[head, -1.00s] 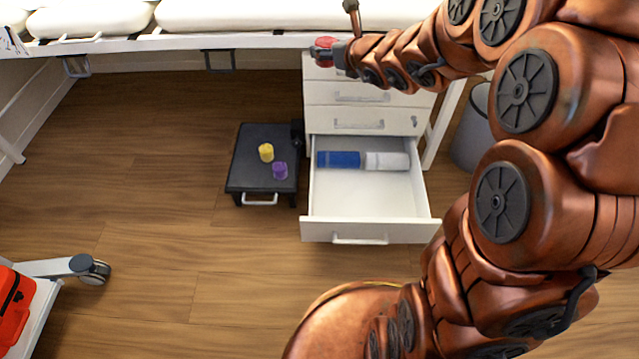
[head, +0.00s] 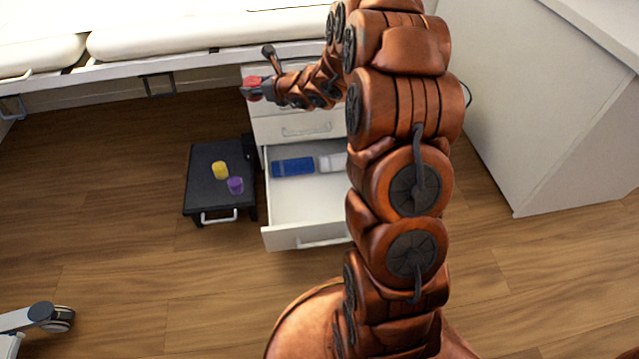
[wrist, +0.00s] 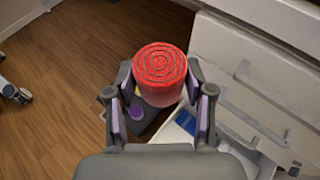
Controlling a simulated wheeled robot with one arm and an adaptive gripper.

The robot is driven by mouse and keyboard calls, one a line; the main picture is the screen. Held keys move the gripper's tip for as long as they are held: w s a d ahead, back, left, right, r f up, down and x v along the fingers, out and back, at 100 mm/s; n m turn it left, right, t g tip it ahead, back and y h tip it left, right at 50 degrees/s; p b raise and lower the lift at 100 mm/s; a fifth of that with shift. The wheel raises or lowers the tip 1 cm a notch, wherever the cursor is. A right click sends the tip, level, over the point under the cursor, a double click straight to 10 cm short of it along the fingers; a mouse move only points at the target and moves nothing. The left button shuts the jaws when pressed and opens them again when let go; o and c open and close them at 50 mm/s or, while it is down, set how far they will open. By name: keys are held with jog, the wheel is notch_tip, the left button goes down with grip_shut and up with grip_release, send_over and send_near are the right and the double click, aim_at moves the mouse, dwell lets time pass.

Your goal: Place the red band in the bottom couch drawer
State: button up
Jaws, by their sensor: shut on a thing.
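The red band (wrist: 160,72) is a rolled red cylinder held between the fingers of my gripper (wrist: 160,100). In the head view the red band (head: 252,88) shows at the tip of my gripper (head: 256,90), in front of the upper drawers. The bottom couch drawer (head: 305,205) is pulled open below and to the right of the gripper. A blue roll (head: 293,167) and a white roll (head: 332,163) lie at its back. My arm hides the drawer's right part. In the wrist view the open drawer is partly hidden behind my gripper.
A black step stool (head: 203,195) with a yellow roll (head: 220,170) and a purple roll (head: 235,185) stands left of the drawer. The couch (head: 180,42) runs above. A white cabinet (head: 545,110) stands at right.

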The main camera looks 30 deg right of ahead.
jog(key=w+d+f, duration=0.1)
jog(key=d+f, duration=0.4)
jog(key=f, duration=0.3)
jog(key=b, duration=0.2)
send_over(315, 192)
jog(key=shift+n+y, duration=0.4)
notch_tip(315, 192, down, 36)
jog(key=shift+f, duration=0.15)
jog(key=shift+w, duration=0.1)
jog(key=shift+f, duration=0.7)
jog(key=o, duration=1.1)
jog(key=shift+o, duration=0.2)
jog(key=shift+r, duration=0.1)
